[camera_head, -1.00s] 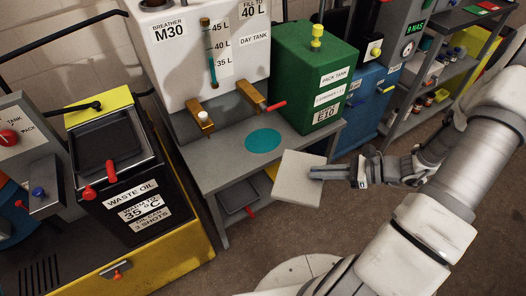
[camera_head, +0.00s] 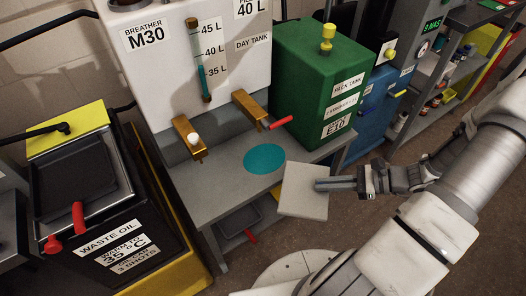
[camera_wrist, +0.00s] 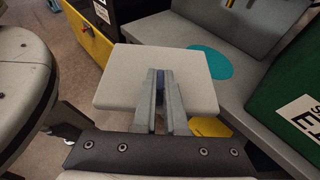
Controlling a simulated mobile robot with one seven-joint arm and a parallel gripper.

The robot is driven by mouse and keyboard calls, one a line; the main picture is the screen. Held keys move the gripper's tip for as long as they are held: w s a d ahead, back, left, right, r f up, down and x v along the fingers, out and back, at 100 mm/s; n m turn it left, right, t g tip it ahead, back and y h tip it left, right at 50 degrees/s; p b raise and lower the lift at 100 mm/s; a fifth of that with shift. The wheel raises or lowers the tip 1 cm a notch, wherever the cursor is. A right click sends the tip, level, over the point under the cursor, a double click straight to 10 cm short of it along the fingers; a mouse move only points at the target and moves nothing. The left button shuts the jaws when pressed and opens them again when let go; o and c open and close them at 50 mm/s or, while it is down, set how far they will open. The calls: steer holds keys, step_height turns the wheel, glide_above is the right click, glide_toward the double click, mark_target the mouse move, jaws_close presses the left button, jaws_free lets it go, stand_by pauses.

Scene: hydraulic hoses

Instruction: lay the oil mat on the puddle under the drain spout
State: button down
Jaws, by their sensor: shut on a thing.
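The oil mat (camera_head: 302,194) is a pale grey square pad. My gripper (camera_head: 322,185) is shut on its right edge and holds it off the front edge of the grey bench. In the wrist view the mat (camera_wrist: 125,75) spreads ahead of the fingers (camera_wrist: 160,78). The teal puddle (camera_head: 264,159) lies flat on the bench top, up and left of the mat; it also shows in the wrist view (camera_wrist: 212,62), partly behind the mat. The brass drain spout (camera_head: 249,106) with a red lever sticks out from the white day tank, above and behind the puddle.
A second brass spout (camera_head: 187,138) with a white knob stands left. The green pack tank (camera_head: 321,85) stands on the bench at right. The black waste oil bin (camera_head: 85,195) is at left. A tray (camera_head: 238,215) sits below the bench.

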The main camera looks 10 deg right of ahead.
steer(key=w+a+b, duration=0.2)
steer(key=w+a, duration=0.2)
steer(key=w, duration=0.5)
steer(key=w+a+b, duration=0.2)
steer(key=w+a, duration=0.1)
steer(key=w, duration=0.6)
steer(key=f+b, duration=0.1)
steer(key=f, duration=0.1)
steer(key=f+b, duration=0.1)
steer(key=f, duration=0.1)
steer(key=f+b, duration=0.1)
steer(key=f, duration=0.1)
steer(key=shift+w+a+f, duration=0.1)
steer(key=shift+a+f, duration=0.2)
steer(key=shift+w+f, duration=0.2)
steer(key=shift+f, duration=0.1)
steer(key=shift+r, duration=0.1)
